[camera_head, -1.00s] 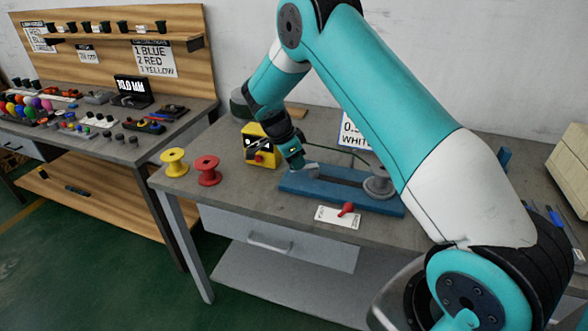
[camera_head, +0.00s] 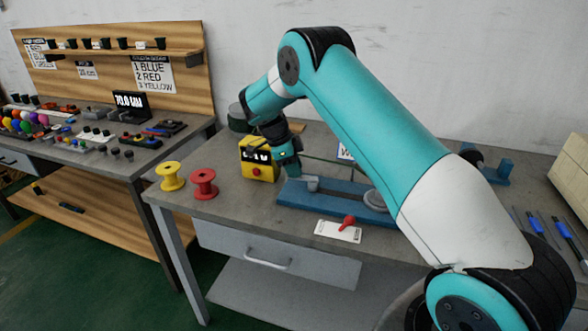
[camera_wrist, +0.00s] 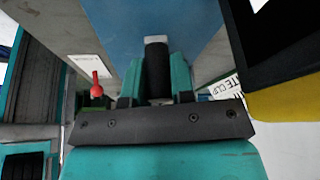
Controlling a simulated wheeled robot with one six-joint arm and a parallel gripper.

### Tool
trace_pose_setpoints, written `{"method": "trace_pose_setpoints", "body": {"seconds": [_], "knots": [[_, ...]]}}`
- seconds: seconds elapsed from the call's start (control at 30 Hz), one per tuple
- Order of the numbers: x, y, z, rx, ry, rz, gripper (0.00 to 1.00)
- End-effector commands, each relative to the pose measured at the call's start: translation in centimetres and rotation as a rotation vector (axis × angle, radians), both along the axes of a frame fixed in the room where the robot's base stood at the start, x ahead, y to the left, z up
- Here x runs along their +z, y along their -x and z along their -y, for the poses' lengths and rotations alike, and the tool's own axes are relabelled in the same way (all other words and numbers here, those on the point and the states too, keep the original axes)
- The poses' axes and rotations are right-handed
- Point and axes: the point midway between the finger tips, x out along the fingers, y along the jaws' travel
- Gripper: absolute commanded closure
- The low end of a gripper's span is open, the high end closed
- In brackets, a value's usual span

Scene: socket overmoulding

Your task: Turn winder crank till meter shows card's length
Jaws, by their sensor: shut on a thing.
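My gripper (camera_head: 293,172) points down at the left end of the blue winder base (camera_head: 330,204). In the wrist view, my gripper (camera_wrist: 157,85) is shut on the upright black crank handle (camera_wrist: 157,62), which stands between its two teal fingers. A grey crank part (camera_head: 312,183) shows beside the fingers in the head view. The yellow meter (camera_head: 258,173) stands just left of my gripper. Its black display has white characters, too small to read surely. A white card (camera_head: 344,151) behind the winder is mostly hidden by my arm.
A red lever (camera_head: 348,221) on a white plate lies in front of the winder. A grey reel (camera_head: 377,200) sits at the winder's right. Yellow (camera_head: 171,177) and red (camera_head: 204,184) spools stand left. Blue-handled tools (camera_head: 562,228) lie at the right.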

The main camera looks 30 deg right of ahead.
Motion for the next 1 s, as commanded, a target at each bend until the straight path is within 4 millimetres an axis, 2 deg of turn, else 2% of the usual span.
{"method": "trace_pose_setpoints", "body": {"seconds": [0.23,0.27,0.3,0.37,0.73,0.87,1.0], "knots": [[0.1,-0.1,0.1,0.0,0.002,0.005,1.0],[0.1,-0.1,0.1,0.0,0.002,0.005,0.72],[0.1,-0.1,0.1,0.0,0.002,0.005,0.63],[0.1,-0.1,0.1,0.0,0.002,0.004,0.51],[0.6,-0.2,-0.1,0.001,0.002,0.002,0.51],[2.3,-0.6,-0.8,0.001,0.002,0.005,0.51],[5.6,-1.4,-1.9,0.001,0.001,0.007,0.51]]}}
